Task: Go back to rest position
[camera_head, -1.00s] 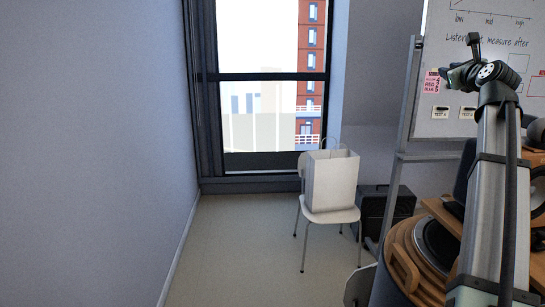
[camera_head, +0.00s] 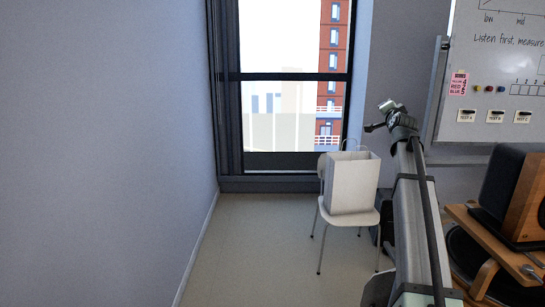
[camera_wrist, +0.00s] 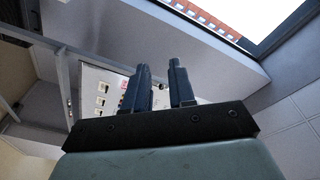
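My arm (camera_head: 420,215) rises from the bottom of the head view, stretched up and forward. My gripper (camera_head: 378,116) is at its top end, in front of the wall between the window and the whiteboard. In the wrist view two dark fingers of my gripper (camera_wrist: 161,72) stand apart with a gap between them. Nothing is held between them. The gripper is in the air and touches nothing that I can see.
A white chair (camera_head: 362,216) with a white paper bag (camera_head: 353,184) stands by the window (camera_head: 285,100). A whiteboard (camera_head: 500,90) is at the right. A wooden speaker (camera_head: 531,205) stands at the right edge. The floor (camera_head: 260,250) at centre-left is clear.

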